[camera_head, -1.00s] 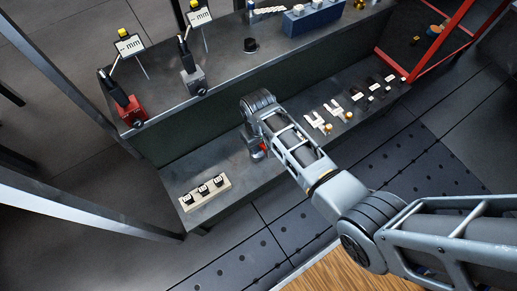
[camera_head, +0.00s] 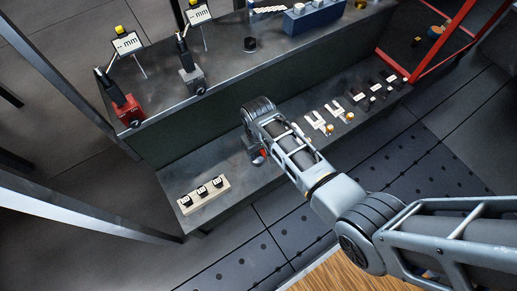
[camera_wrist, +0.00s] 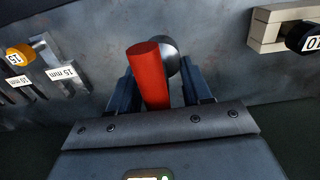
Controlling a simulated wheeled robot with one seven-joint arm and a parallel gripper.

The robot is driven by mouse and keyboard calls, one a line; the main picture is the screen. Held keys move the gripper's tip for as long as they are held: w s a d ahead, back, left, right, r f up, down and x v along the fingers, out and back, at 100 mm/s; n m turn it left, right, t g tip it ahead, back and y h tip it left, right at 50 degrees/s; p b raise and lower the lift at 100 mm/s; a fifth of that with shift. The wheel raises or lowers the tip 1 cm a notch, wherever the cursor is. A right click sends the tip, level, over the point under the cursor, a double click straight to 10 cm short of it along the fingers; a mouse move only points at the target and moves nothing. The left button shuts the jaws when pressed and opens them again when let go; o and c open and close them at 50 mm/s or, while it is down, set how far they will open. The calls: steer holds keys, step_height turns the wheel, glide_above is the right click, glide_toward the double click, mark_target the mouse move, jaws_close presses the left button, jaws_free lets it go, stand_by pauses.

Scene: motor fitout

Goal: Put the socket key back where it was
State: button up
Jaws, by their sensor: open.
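My gripper (camera_wrist: 160,75) is open in the wrist view, with one dark finger on each side of an upright-looking red cylinder (camera_wrist: 148,75). The cylinder looks like the handle of the socket key, though its lower end is hidden behind the gripper body. A rounded grey metal part (camera_wrist: 169,56) shows just behind it. I cannot tell whether the fingers touch the handle. In the head view my gripper (camera_head: 254,151) is low over the lower shelf (camera_head: 232,166), and a small patch of the red handle (camera_head: 263,153) shows beside it; my arm hides the rest.
A pale rack (camera_head: 204,194) with black labelled pieces stands at the shelf's left end. White forked pieces (camera_head: 318,122) and several dark labelled pieces lie to the right. The upper bench holds a red-based stand (camera_head: 130,112), a grey-based stand (camera_head: 195,82) and a blue block (camera_head: 312,18).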

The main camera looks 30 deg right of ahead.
step_height(320, 180, up, 12)
steer(key=p, duration=0.5)
steer(key=shift+r, duration=0.15)
